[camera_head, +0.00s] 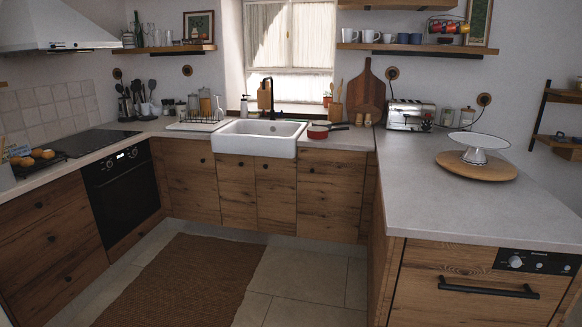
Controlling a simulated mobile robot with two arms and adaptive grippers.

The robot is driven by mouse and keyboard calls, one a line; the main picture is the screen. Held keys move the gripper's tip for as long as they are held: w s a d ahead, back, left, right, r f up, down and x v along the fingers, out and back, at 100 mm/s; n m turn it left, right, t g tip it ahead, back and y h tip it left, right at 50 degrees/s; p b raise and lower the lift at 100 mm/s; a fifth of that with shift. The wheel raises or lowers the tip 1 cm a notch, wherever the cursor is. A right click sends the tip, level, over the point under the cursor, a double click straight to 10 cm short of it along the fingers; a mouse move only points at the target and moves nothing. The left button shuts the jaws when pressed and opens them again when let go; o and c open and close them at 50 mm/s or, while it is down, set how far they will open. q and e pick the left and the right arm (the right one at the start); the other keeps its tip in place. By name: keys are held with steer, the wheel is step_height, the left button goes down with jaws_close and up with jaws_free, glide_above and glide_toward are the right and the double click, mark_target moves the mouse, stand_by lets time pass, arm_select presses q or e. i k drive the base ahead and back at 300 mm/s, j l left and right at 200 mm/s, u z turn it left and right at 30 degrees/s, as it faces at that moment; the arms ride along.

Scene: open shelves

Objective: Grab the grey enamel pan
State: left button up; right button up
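I cannot make out a grey enamel pan in the head view. The only pan I can pick out is a small red one (318,132) with a dark handle, on the counter just right of the white sink (258,146). A white footed stand (478,146) sits on a round wooden board (477,169) on the right counter. Neither of my grippers is in view.
A long counter (430,205) runs along the right, mostly bare. A toaster (411,115) stands at its back. A black hob (90,143) and oven (123,184) are at left. A brown rug (182,280) lies on open floor. Shelves hang on the walls.

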mark_target(331, 125)
steer(key=i+l+u, duration=0.1)
steer(key=i+u, duration=0.25)
steer(key=i, duration=1.6)
